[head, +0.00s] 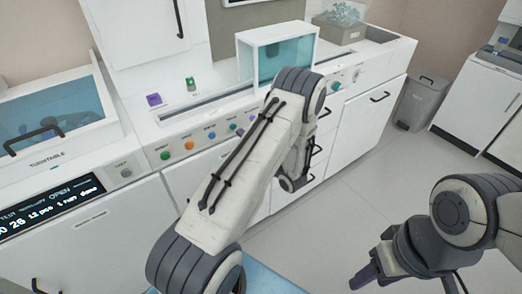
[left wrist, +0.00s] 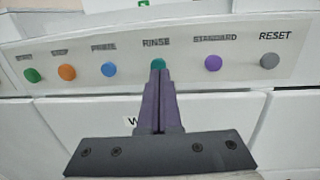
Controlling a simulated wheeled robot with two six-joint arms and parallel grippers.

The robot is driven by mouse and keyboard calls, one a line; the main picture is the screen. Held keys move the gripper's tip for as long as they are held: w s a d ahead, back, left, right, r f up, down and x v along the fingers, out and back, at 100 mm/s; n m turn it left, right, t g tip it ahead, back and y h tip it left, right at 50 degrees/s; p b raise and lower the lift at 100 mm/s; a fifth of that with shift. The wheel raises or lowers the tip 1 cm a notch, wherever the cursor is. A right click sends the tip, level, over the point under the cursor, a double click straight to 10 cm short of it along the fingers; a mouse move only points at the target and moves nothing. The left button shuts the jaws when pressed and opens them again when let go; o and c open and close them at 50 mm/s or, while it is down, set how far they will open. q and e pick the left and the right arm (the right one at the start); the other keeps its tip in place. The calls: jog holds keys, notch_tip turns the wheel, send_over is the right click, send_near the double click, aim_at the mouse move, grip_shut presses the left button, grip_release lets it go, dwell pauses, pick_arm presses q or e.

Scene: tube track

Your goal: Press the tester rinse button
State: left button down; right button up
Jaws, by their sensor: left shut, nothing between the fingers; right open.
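The rinse button (left wrist: 158,63) is a round teal button under the label RINSE on the white sloped tester panel (left wrist: 120,52) in the left wrist view. My left gripper (left wrist: 158,74) is shut and empty, its purple fingers pointing at this button. The fingertips overlap the button's lower edge in the picture; I cannot tell whether they touch it. In the head view my left arm hides the left gripper and part of the panel. My right gripper (head: 366,275) is open, low at the right over the floor, away from the panel.
A blue button (left wrist: 109,69) lies left of the rinse button and a purple STANDARD button (left wrist: 213,63) right of it. A grey RESET button (left wrist: 270,60) is further right. A blue-windowed box (head: 285,60) stands on the counter. Floor (head: 360,205) is clear at the right.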

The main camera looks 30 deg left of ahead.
pick_arm(q)
jog(key=b+v, duration=0.1)
jog(key=v, duration=1)
